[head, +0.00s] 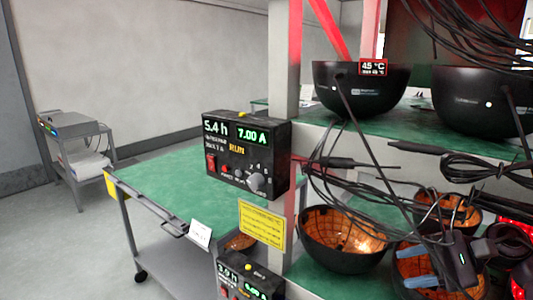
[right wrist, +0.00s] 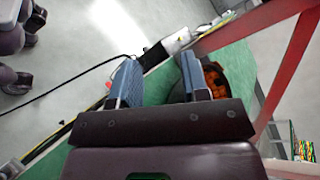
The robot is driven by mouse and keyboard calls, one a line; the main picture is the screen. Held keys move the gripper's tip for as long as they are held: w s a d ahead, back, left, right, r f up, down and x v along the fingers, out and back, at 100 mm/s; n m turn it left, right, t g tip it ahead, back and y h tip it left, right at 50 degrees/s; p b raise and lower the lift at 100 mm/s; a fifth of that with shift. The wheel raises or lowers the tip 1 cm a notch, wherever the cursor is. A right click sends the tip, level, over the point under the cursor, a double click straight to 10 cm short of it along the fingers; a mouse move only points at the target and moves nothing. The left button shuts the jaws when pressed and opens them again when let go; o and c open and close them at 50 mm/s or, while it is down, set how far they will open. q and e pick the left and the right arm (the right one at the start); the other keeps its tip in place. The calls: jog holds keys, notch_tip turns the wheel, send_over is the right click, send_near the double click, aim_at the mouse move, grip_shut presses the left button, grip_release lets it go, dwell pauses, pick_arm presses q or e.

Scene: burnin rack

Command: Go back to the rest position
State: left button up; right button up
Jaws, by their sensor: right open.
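My right gripper (head: 414,268) is at the lower right of the head view, in front of the lower rack shelf, with its blue fingers apart. In the right wrist view the two blue fingers (right wrist: 157,62) stand apart with nothing between them. An orange-lined black bowl (right wrist: 212,82) shows just beyond the right finger there, partly hidden by it. In the head view another such bowl (head: 428,262) lies behind the fingers. My left gripper does not show in the head view.
The rack's upper green shelf (head: 330,128) holds black bowls (head: 350,92). Loose cables (head: 366,140) hang in front. A control box (head: 247,155) is on the rack post. A green-topped cart (head: 165,175) stands left of the rack; open floor (head: 50,235) lies further left.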

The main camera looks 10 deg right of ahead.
pick_arm(q)
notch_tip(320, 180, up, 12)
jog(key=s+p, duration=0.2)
jog(key=p, duration=1.2)
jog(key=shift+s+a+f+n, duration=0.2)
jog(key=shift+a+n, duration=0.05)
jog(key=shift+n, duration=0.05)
pick_arm(e)
jog(key=s+a+f+n+t+h, duration=0.3)
jog(key=s+a+f+n+h, duration=0.1)
jog(key=s+f+n+h, duration=0.2)
jog(key=s+a+f+n+t+h, duration=0.4)
jog(key=s+f+n+h, duration=0.2)
jog(key=f, duration=0.5)
jog(key=s+h, duration=0.2)
jog(key=s, duration=0.1)
jog(key=shift+a, duration=0.1)
